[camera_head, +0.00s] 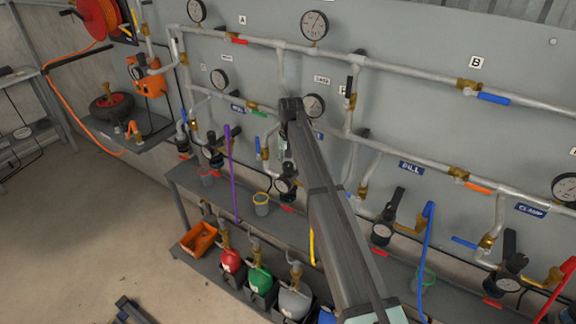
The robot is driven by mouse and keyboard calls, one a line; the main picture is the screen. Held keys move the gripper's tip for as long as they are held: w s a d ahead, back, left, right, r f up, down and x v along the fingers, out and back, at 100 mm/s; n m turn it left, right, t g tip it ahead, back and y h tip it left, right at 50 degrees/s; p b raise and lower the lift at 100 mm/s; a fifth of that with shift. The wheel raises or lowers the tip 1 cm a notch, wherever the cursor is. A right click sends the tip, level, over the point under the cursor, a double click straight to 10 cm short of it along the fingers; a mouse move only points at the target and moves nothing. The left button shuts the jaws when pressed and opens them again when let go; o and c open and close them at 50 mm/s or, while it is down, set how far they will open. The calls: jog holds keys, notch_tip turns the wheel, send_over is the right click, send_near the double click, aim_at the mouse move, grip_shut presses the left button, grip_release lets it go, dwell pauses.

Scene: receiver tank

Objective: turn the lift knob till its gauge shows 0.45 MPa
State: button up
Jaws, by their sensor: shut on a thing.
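The lift regulator's small gauge (283,186) shows low on the wall panel, left of my arm. Its needle is too small to read. A blue label (318,135) above it is mostly covered by my arm, so its word cannot be read. My gripper (287,163) hangs below the arm's end, at the dark knob above that gauge. It is shut on the knob. The fingertips and most of the knob are hidden or too small to make out.
Similar regulators stand at the drill label (411,167) and clamp label (530,210). Pipes with coloured valve handles cross the panel. A purple rod (231,170) and a yellow-rimmed cup (261,204) are left of my arm. The shelf below holds several coloured containers and an orange bin (199,238).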

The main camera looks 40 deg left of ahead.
aim_at(290, 164)
jog(key=shift+m+b, duration=0.3)
jog(key=shift+m, duration=1.3)
jog(key=o, duration=1.1)
jog(key=shift+o, duration=0.2)
jog(key=shift+r, duration=0.1)
notch_tip(290, 164, up, 12)
jog(key=shift+d, duration=0.25)
jog(key=shift+w, duration=0.1)
